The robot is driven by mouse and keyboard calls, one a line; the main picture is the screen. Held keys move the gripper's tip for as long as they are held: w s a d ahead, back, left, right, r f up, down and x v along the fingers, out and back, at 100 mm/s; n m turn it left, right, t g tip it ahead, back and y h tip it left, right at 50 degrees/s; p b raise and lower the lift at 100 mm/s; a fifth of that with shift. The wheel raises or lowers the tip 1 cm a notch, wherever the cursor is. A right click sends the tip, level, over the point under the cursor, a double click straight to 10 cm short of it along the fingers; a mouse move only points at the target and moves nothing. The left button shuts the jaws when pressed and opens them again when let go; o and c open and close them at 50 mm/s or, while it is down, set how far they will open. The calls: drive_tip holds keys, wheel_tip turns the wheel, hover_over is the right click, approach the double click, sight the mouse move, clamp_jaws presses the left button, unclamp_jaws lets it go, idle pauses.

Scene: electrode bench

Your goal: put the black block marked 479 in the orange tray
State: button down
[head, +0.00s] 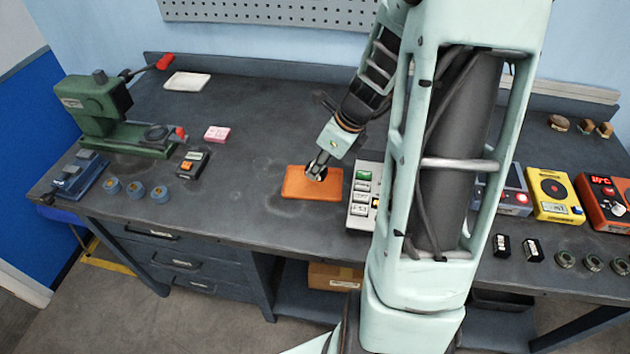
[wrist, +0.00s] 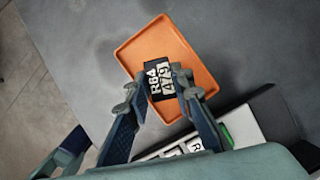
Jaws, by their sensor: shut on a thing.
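The orange tray (head: 296,187) lies on the grey bench near its front middle; it also shows in the wrist view (wrist: 199,78). My gripper (head: 318,171) is over the tray, pointing down. In the wrist view my gripper (wrist: 166,88) is shut on a black block (wrist: 157,81) with white markings, partly hidden by the fingers. The upper line looks like RBA and the lower line like 479, seen at a slant. The block is within the tray's outline, but I cannot tell whether it touches the tray floor.
A pale box with labelled keys (head: 361,196) stands close to the tray's right. Two more black blocks (head: 501,245) (head: 533,250) lie at the front right. A yellow device (head: 553,193) stands further right. A green press (head: 100,115) is at the left; the bench behind the tray is clear.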

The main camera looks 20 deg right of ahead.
sight(315, 185)
drive_tip(key=shift+w+f, duration=0.35)
drive_tip(key=shift+f, duration=0.05)
drive_tip(key=b+x, duration=0.2)
drive_tip(key=x, duration=0.1)
drive_tip(key=shift+s+d+b, duration=0.15)
drive_tip(key=shift+d+b, duration=0.1)
drive_tip(key=shift+b, duration=0.1)
drive_tip(key=shift+f+b, duration=0.4)
drive_tip(key=shift+f, duration=0.05)
drive_tip(key=shift+f, duration=0.1)
drive_tip(key=c, duration=1.7)
unclamp_jaws()
